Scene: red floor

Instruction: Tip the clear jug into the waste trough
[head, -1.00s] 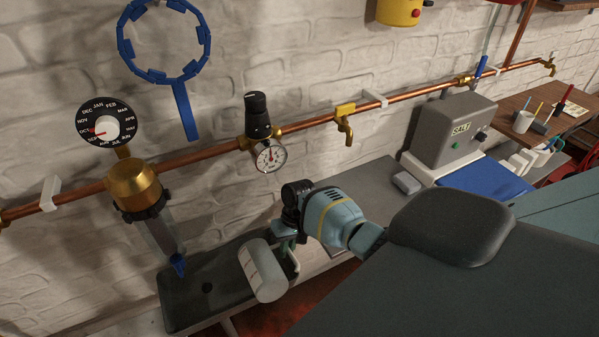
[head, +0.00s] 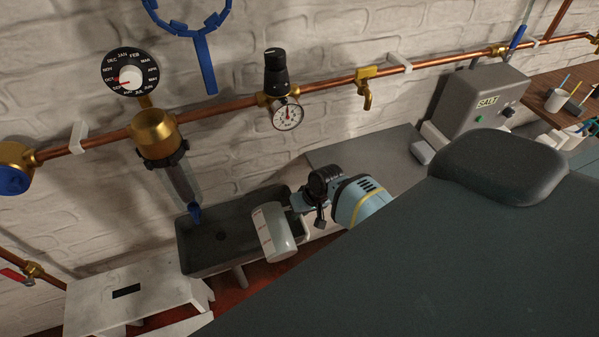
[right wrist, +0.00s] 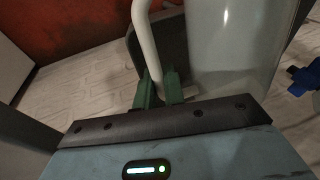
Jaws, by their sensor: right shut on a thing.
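The clear jug (head: 275,233) is whitish with red marks on its side. In the head view it is at the right front edge of the waste trough (head: 187,247), slightly tilted. My right gripper (head: 301,208) is shut on the jug's handle; in the right wrist view its green fingers (right wrist: 158,90) close around the pale handle (right wrist: 146,45) beside the jug's body (right wrist: 232,45). The trough is a dark grey basin with a drain hole. Whether the jug holds liquid is not clear. My left gripper is not in view.
A brass and clear filter housing (head: 158,137) with a blue tip hangs over the trough's left part. A copper pipe with a gauge (head: 287,115) and brass tap (head: 366,88) runs along the wall. A white stool (head: 140,292) stands at the lower left.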

